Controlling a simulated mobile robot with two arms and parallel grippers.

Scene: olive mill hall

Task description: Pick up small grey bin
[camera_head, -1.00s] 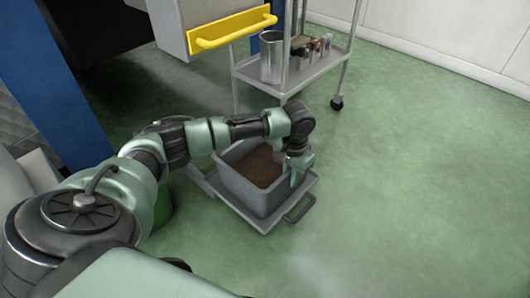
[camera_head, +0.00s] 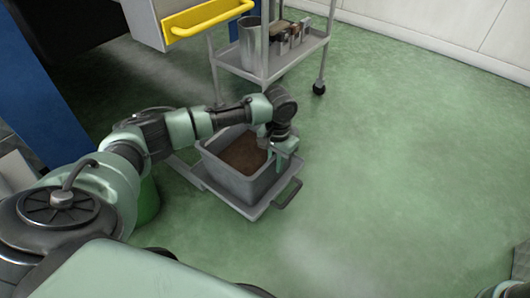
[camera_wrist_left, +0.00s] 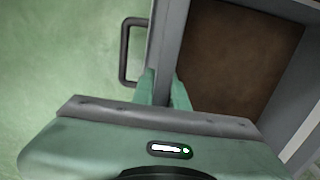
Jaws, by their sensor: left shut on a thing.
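The small grey bin (camera_head: 226,178) is an open box with brown stuff inside. It sits upright on a low grey platform (camera_head: 251,213) on the floor. My left gripper (camera_head: 284,158) reaches across from the left and is shut on the bin's right-hand wall. In the left wrist view, the two green fingers (camera_wrist_left: 163,90) straddle that wall (camera_wrist_left: 172,40), one inside the bin and one outside. The brown contents (camera_wrist_left: 240,60) lie on the inner side. The fingertips are mostly hidden in the head view.
The platform has a dark handle (camera_head: 287,193) at its right. A grey wheeled cart (camera_head: 255,73) with a metal container (camera_head: 249,43) stands behind. A yellow-handled drawer (camera_head: 200,20) is at the upper left. A green object (camera_head: 147,200) stands left of the platform. The floor at right is clear.

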